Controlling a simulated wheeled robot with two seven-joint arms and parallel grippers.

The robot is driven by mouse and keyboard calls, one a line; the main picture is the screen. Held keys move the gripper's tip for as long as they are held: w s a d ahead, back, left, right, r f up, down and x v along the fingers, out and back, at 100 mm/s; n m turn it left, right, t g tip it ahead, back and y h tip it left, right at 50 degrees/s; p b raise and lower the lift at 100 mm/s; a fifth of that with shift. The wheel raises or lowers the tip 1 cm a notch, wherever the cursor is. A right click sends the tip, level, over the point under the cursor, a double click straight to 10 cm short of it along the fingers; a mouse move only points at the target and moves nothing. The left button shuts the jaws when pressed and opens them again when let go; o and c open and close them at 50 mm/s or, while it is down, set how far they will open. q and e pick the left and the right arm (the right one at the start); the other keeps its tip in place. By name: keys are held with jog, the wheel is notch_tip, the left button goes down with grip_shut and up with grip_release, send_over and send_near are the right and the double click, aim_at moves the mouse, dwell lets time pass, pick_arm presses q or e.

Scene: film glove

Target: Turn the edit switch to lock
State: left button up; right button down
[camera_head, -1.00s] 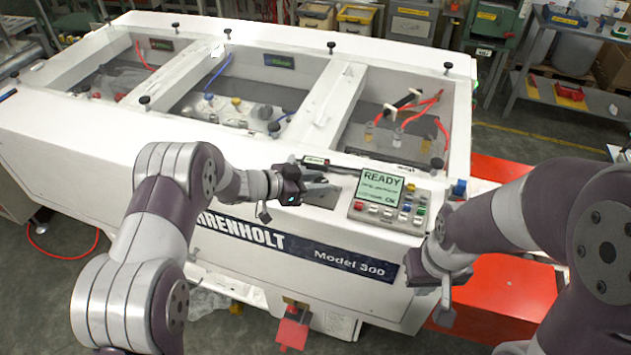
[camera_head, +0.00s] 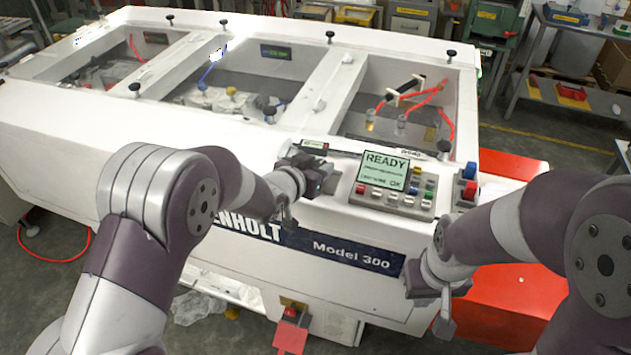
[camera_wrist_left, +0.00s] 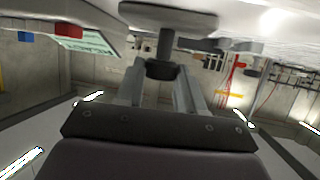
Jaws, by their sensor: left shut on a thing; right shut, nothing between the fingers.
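My left gripper (camera_head: 326,172) is at the top front edge of the white machine, left of the display panel. In the left wrist view its fingers (camera_wrist_left: 162,82) are shut on a small dark part, which I take to be the edit switch (camera_wrist_left: 165,45), whose stem meets a pale rounded plate. In the head view the gripper hides the switch, and I cannot read its position. A small dark label (camera_head: 314,144) lies just behind. My right gripper (camera_head: 437,300) is shut and empty, low in front of the machine's right front corner.
The panel (camera_head: 383,168) reads "READY" and has several coloured buttons (camera_head: 420,188) beside it. Red and blue knobs (camera_head: 469,180) stand at the right corner. Open machine bays with tubing lie behind. A red block (camera_head: 505,290) is below right.

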pick_arm(q)
jog(key=shift+d+f+n+t+y+b, duration=0.2)
jog(key=shift+f+n+t+y+b, duration=0.15)
jog(key=shift+n+b, duration=0.2)
jog(key=shift+r+n+y, duration=0.25)
jog(key=shift+n+y, duration=0.1)
jog(key=shift+y, duration=0.2)
jog(key=shift+s+d+r+n+t+y, duration=0.1)
jog(key=shift+r+n+t+y, duration=0.2)
jog(key=shift+n+y, duration=0.2)
jog(key=n+y+p, duration=0.1)
jog(key=y+p, duration=0.1)
jog(key=n+y+p, duration=0.2)
jog(key=p, duration=0.1)
jog(key=n+y+p, duration=0.2)
jog(key=shift+d+r+p, duration=0.3)
jog(key=shift+r+p, duration=0.05)
jog(key=shift+w+d+f+n+g+y+p, duration=0.1)
jog(key=shift+n+g+y+p, duration=0.15)
jog(key=shift+n+y+p, duration=0.5)
jog(key=shift+w+d+f+n+g+y+p, duration=0.1)
jog(key=shift+n+g+y+p, duration=0.1)
jog(key=shift+n+y+p, duration=0.55)
pick_arm(e)
notch_tip(320, 180, up, 8)
jog(key=shift+f, duration=0.15)
pick_arm(q)
jog(key=shift+n+y, duration=0.3)
jog(key=shift+y, duration=0.2)
